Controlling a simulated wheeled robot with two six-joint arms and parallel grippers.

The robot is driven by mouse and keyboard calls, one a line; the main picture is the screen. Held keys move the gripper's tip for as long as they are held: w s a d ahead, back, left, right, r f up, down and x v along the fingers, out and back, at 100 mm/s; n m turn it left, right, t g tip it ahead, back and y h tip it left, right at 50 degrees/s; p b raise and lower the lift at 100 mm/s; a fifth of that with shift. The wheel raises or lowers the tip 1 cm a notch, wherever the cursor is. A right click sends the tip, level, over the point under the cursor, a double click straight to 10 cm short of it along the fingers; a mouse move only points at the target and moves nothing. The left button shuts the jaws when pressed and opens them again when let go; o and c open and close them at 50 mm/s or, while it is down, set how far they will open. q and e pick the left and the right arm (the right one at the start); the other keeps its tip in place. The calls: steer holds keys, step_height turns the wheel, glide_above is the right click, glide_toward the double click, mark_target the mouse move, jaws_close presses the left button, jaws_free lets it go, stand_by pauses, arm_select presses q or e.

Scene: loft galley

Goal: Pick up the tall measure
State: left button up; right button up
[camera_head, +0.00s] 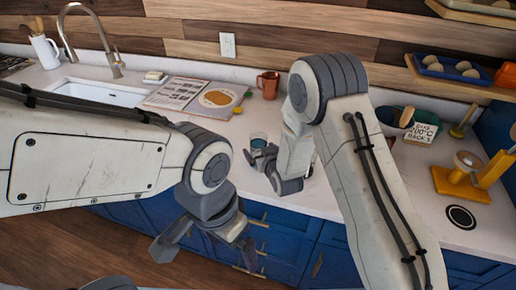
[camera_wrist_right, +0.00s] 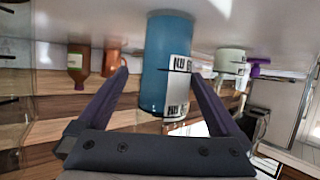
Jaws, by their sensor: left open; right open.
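A blue cylinder with a white printed label, which looks like the tall measure (camera_wrist_right: 165,50), stands on the counter in the right wrist view, where the picture is upside down. In the head view it shows as a small blue-and-white upright shape (camera_head: 258,141), its lower part hidden by my right gripper. My right gripper (camera_wrist_right: 158,76) is open, with one finger on each side of the cylinder; I cannot tell whether they touch it. My left gripper (camera_head: 204,245) is open and empty, in front of the blue cabinets.
A copper mug (camera_head: 268,84) and an open book (camera_head: 200,97) lie behind on the counter (camera_head: 325,204). A sink (camera_head: 97,92) is at the left. A labelled box (camera_head: 422,129) and a yellow stand (camera_head: 462,184) are at the right. A shelf (camera_head: 455,78) overhangs there.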

steer(key=shift+a+p+x, duration=0.2)
steer(key=shift+p+x, duration=0.25)
steer(key=shift+x, duration=1.2)
steer(key=shift+r, duration=0.1)
jaws_close()
steer(key=shift+r, duration=0.2)
steer(key=shift+r+b, duration=1.1)
steer(key=shift+r, duration=3.6)
